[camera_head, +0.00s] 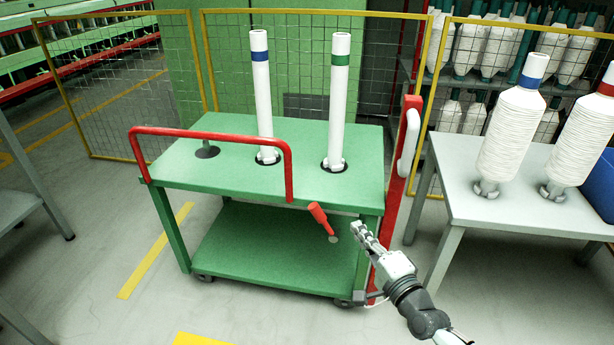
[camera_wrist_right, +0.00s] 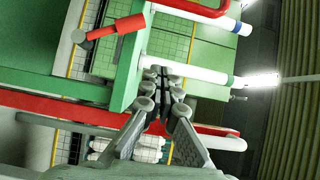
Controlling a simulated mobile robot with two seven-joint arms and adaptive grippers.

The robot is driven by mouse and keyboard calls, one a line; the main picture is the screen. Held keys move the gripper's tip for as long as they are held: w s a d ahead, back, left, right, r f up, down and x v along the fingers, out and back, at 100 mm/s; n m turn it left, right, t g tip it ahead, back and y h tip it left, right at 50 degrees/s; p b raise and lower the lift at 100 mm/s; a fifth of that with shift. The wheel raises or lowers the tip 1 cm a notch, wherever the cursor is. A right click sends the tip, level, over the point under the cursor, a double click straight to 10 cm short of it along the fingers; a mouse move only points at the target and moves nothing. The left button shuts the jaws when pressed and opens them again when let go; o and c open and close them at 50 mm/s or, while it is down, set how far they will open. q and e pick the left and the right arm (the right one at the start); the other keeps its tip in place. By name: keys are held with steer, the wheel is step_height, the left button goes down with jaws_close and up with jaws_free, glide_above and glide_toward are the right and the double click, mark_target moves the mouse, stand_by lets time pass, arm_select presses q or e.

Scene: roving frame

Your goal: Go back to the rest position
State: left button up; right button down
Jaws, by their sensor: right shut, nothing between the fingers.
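My right gripper (camera_head: 360,232) is at the front right corner of the green cart (camera_head: 225,185), its arm coming in from the lower right. Its fingers are shut and hold nothing. In the right wrist view the closed fingers (camera_wrist_right: 164,84) show in the middle, in front of the cart's edge; whether they touch it I cannot tell. A red-handled lever (camera_head: 320,216) on the cart's front lies just left of the fingers and also shows in the wrist view (camera_wrist_right: 118,27). My left gripper is not in view.
Two white tubes, one blue-banded (camera_head: 263,100) and one green-banded (camera_head: 338,100), stand on the cart. A red rail (camera_head: 215,135) and red post (camera_head: 395,190) border it. A grey table (camera_head: 465,200) with white bobbins (camera_head: 510,135) stands right. Floor is free in front.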

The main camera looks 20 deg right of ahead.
steer(key=s+a+f+n+g, duration=0.2)
steer(key=s+f+n+g, duration=0.15)
steer(key=f, duration=0.35)
steer(key=s+a+f+n+g+y, duration=0.1)
steer(key=s+a+f+n+g, duration=0.1)
steer(key=f+n, duration=0.3)
steer(key=s+a+f+n+g, duration=0.1)
steer(key=s+f+n+g, duration=0.15)
steer(key=f, duration=0.55)
steer(key=s+d+f+n+g+h, duration=0.2)
steer(key=s+f+n+g, duration=0.5)
steer(key=s+f, duration=0.6)
steer(key=s+n+h, duration=0.1)
steer(key=s, duration=0.3)
steer(key=shift+d+f+g, duration=0.15)
steer(key=shift+d+g, duration=0.05)
steer(key=shift+g, duration=0.1)
steer(key=shift+w, duration=0.1)
